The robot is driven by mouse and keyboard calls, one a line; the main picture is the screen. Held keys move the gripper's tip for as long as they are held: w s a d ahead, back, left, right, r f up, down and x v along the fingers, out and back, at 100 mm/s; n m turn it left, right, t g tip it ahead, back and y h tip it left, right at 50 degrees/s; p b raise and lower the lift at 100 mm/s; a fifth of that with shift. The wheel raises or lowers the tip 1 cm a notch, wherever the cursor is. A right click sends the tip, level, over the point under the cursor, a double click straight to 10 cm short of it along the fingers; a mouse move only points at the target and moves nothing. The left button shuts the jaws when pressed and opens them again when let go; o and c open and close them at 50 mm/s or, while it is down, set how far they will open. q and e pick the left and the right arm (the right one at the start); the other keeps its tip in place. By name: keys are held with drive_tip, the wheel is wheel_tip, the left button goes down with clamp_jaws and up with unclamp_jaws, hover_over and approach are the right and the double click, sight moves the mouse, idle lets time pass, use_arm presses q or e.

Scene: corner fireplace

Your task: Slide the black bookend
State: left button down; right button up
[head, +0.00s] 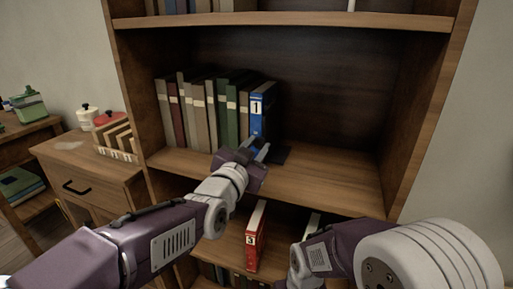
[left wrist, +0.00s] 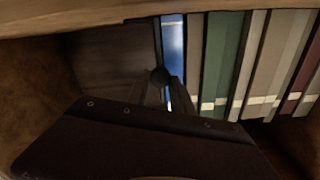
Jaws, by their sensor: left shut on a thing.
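The black bookend (head: 283,155) stands on the middle shelf at the right end of the book row, against the blue book marked 1 (head: 257,112). In the head view only part of its dark base plate shows. In the left wrist view its thin dark upright (left wrist: 157,40) shows beside the blue book (left wrist: 173,45). My left gripper (head: 254,149) is at the front of the bookend, low by the blue spine, and is shut on it. Its fingers (left wrist: 165,90) partly hide the contact. My right arm shows at the lower right; its gripper is not visible.
Several green, tan and maroon books (head: 200,110) stand left of the blue book. The middle shelf (head: 330,180) is clear to the right, up to the side wall. A red book marked 3 (head: 256,238) stands on the shelf below. A wooden cabinet (head: 80,165) is at left.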

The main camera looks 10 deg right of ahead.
use_arm(q)
drive_tip(key=shift+d, duration=0.1)
drive_tip(key=c, duration=1.1)
unclamp_jaws()
drive_tip(key=shift+s, duration=0.1)
drive_tip(key=p+v, duration=0.1)
drive_tip(key=v, duration=0.8)
drive_tip(key=shift+p, duration=0.35)
